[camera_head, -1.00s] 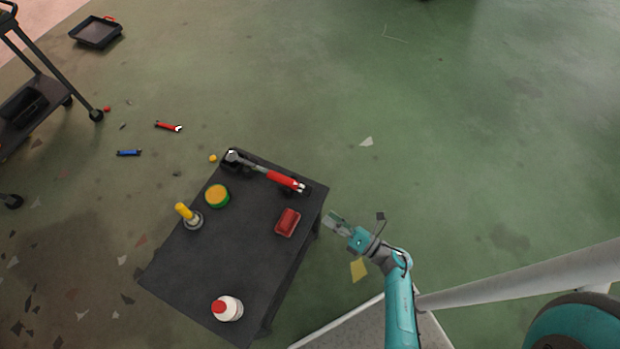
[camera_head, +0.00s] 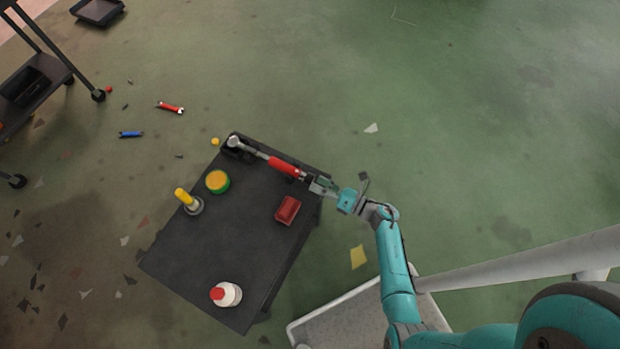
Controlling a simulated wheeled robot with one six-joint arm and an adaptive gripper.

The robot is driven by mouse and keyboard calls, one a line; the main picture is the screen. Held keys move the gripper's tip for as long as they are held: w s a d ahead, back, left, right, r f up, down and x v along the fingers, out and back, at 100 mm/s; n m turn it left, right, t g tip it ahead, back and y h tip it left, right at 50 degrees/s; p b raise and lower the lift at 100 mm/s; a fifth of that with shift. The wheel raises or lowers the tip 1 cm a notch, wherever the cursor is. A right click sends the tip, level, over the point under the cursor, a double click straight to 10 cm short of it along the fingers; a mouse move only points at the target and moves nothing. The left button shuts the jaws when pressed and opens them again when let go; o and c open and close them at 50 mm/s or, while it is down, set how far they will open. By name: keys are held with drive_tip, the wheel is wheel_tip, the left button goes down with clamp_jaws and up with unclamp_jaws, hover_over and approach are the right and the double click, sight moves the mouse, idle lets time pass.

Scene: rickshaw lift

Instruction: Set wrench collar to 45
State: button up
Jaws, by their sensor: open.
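The wrench (camera_head: 262,155), with a grey metal shaft and a red handle, lies along the far edge of the black table (camera_head: 225,255). Its ratchet head is at the left and its handle end at the right. The collar and its scale are too small to read. My gripper (camera_head: 311,184) is open at the handle end of the wrench, over the table's right corner. I cannot tell whether the fingers touch the wrench or stand around its end.
On the table are a red box (camera_head: 288,210), a green and yellow tin (camera_head: 217,181), a yellow-handled tool (camera_head: 187,200) and a white bottle with a red cap (camera_head: 229,294). A red wrench (camera_head: 171,107) and a blue tool (camera_head: 130,134) lie on the floor. A dark cart (camera_head: 35,85) stands at left.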

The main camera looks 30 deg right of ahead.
sight(310, 180)
drive_tip(key=shift+x, duration=1.9)
drive_tip(key=c, duration=1.2)
